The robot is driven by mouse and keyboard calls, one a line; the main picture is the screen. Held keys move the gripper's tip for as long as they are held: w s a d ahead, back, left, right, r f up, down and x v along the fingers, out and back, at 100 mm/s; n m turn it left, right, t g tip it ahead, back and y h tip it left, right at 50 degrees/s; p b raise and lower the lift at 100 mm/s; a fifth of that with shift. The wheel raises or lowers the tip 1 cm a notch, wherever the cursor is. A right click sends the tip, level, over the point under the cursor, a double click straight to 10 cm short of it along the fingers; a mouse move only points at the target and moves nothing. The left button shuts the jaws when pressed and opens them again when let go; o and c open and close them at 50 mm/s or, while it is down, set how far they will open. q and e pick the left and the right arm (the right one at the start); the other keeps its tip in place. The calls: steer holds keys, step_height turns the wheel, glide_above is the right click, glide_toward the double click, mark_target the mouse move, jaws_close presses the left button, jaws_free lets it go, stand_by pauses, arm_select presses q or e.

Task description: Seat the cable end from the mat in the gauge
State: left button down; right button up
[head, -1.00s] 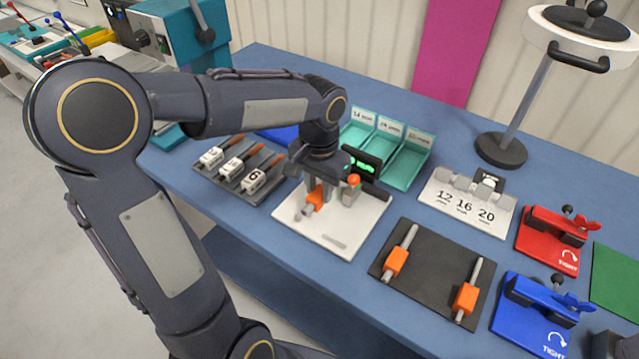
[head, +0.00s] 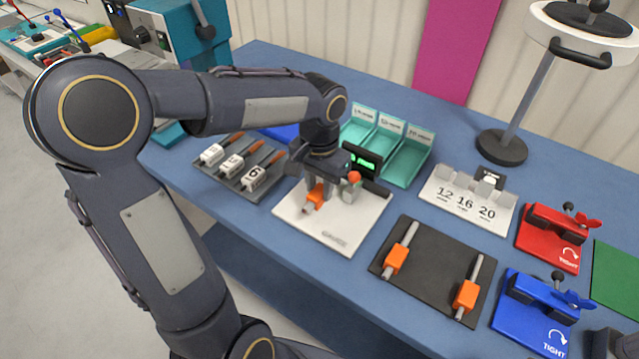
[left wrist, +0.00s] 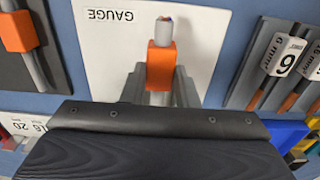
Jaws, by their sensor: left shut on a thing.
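My left gripper (head: 318,190) is shut on a cable end (head: 314,200) with an orange collar, over the white gauge plate (head: 340,235). In the left wrist view the cable end (left wrist: 161,58) sits between the grey fingers, its tip pointing away over the plate. The gauge's small block with a red knob (head: 353,182) and its dark display (head: 362,160) with green marks stand close to the gripper's right side. The wrist hides part of the gauge, and I cannot tell whether the cable end touches it. Two more orange-collared cable ends (head: 397,258) (head: 467,296) lie on the dark mat (head: 430,275).
A dark rack (head: 230,178) with numbered tags stands left of the gauge. Teal bins (head: 408,160) are behind. A white 12/16/20 holder (head: 465,208), red clamp (head: 550,240) and blue clamp (head: 540,315) are to the right. A lamp-like stand (head: 503,148) is at the back.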

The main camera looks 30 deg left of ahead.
mark_target(319, 190)
arm_select(q)
steer(key=shift+f+b, duration=0.45)
steer(key=shift+f, duration=0.3)
arm_select(e)
steer(key=shift+f, duration=0.55)
arm_select(q)
steer(key=shift+f, duration=0.1)
steer(key=shift+f+b, duration=0.7)
steer(key=shift+f, duration=0.1)
arm_select(e)
steer(key=shift+f, duration=0.7)
arm_select(q)
steer(key=c, duration=1.1)
jaws_free()
steer(key=shift+o, duration=0.2)
steer(key=shift+r, duration=0.1)
step_height(319, 190, up, 8)
steer(key=shift+f, duration=0.15)
arm_select(e)
steer(key=shift+r, duration=0.25)
